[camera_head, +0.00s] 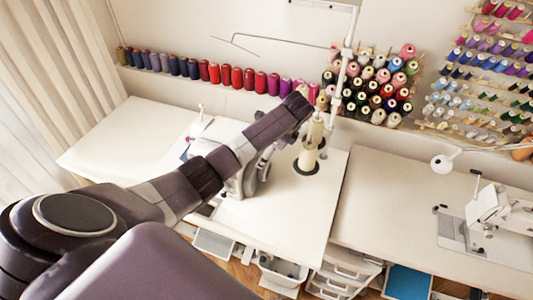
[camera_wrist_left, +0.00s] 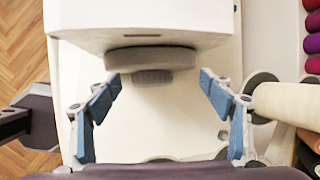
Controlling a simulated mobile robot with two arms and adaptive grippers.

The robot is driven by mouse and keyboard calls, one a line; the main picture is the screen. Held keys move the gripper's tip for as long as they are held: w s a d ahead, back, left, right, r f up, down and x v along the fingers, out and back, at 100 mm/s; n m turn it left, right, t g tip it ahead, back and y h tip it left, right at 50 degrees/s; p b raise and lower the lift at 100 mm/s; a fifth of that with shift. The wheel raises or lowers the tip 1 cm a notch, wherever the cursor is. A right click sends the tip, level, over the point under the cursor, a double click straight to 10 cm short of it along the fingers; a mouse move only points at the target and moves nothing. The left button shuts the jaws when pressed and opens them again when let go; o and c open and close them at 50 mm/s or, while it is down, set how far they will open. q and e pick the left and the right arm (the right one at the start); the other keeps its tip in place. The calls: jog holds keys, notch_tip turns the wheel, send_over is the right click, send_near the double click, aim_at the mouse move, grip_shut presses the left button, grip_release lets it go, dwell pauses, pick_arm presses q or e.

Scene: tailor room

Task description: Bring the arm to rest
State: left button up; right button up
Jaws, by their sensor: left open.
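My left arm (camera_head: 205,175) comes in from the lower left in the head view and reaches over the middle table to the sewing machine there. My left gripper (camera_wrist_left: 158,82) is open and empty in the left wrist view, with its blue-padded fingers wide apart. A white sewing machine body with a round grey wheel (camera_wrist_left: 150,58) lies between and beyond the fingertips; I cannot tell whether they touch it. In the head view the arm hides much of this machine (camera_head: 244,180). My right arm and gripper are not in view.
Cream thread cones (camera_head: 308,156) stand right of the arm's end, under a thin white thread stand (camera_head: 345,65); one cone (camera_wrist_left: 292,103) is close to the right finger. Coloured spools (camera_head: 237,78) line the wall. A second machine (camera_head: 488,215) stands right. The left tabletop (camera_head: 125,135) is mostly clear.

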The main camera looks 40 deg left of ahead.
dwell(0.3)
pick_arm(q)
jog(key=s+d+f+n+t+h, duration=0.15)
jog(key=s+d+f, duration=0.25)
jog(key=s+d, duration=0.4)
jog(key=s+d+f+n+h, duration=0.25)
jog(key=s+d+f, duration=0.25)
jog(key=s+d, duration=0.35)
jog(key=s+d+r+n+t+h, duration=0.1)
jog(key=s+r+n, duration=0.25)
jog(key=s, duration=0.45)
jog(key=s+d+r+n, duration=0.1)
jog(key=s+r+n, duration=0.2)
jog(key=s+n, duration=0.35)
jog(key=s+f+m+g+b, duration=0.1)
jog(key=s+f+b, duration=0.15)
jog(key=f, duration=1.35)
jog(key=s+f+b, duration=0.1)
jog(key=f+b, duration=0.3)
jog(key=f, duration=1.2)
jog(key=s+a+f+b, duration=0.1)
jog(key=s+f+b, duration=0.1)
jog(key=s+f, duration=0.6)
jog(key=s+a+f+g+b, duration=0.1)
jog(key=s+a+f+b, duration=0.1)
jog(key=s+f, duration=0.7)
notch_tip(320, 180, down, 5)
jog(key=shift+s+r+m+b, duration=0.2)
jog(key=shift+m+b, duration=0.1)
jog(key=shift+b, duration=0.25)
